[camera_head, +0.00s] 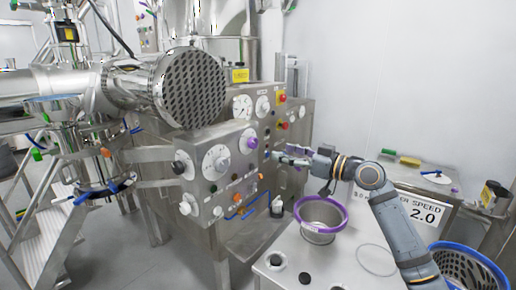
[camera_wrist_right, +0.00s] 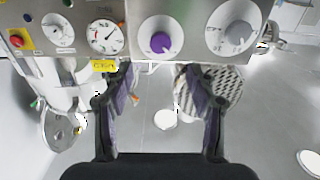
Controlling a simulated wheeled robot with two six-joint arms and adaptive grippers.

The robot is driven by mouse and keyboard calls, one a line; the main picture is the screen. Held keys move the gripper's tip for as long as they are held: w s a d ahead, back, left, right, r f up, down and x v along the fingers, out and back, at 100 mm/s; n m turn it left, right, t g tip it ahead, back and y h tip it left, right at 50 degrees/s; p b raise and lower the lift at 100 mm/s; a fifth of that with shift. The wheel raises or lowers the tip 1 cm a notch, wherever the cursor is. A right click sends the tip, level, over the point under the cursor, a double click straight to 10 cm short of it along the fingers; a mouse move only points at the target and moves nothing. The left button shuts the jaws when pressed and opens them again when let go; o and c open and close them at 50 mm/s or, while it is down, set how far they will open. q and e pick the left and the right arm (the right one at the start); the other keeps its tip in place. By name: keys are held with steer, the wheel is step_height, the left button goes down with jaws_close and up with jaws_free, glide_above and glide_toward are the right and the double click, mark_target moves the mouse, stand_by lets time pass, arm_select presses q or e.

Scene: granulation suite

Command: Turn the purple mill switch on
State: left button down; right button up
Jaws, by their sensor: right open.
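The purple mill switch (camera_head: 252,142) is a round knob on a white dial, on the side of the steel control box in the head view. In the right wrist view, which looks upside down, the purple knob (camera_wrist_right: 160,43) sits at the upper middle on its dial, just beyond the fingertips. My right gripper (camera_head: 277,153) is just right of the switch in the head view, apart from it as far as I can tell. In the wrist view its two purple-padded fingers (camera_wrist_right: 161,76) are spread and empty, on either side of the knob's line. My left gripper is out of view.
A grey knob (camera_wrist_right: 238,37) on a larger dial is beside the switch. A red button on yellow (camera_wrist_right: 17,40) and gauges share the panels. A perforated steel cylinder (camera_head: 190,88) overhangs the control box (camera_head: 222,185). A purple-rimmed bowl (camera_head: 321,213) stands on the table below my right arm.

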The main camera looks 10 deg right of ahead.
mark_target(255, 144)
steer(key=p+x, duration=0.2)
steer(key=x, duration=0.3)
steer(key=p+x, duration=0.2)
steer(key=x, duration=0.3)
steer(key=shift+a+r+p, duration=0.1)
steer(key=shift+r+p, duration=0.1)
steer(key=shift+p, duration=0.2)
steer(key=shift+w+a+f, duration=0.15)
steer(key=shift+w, duration=0.05)
steer(key=c, duration=1.2)
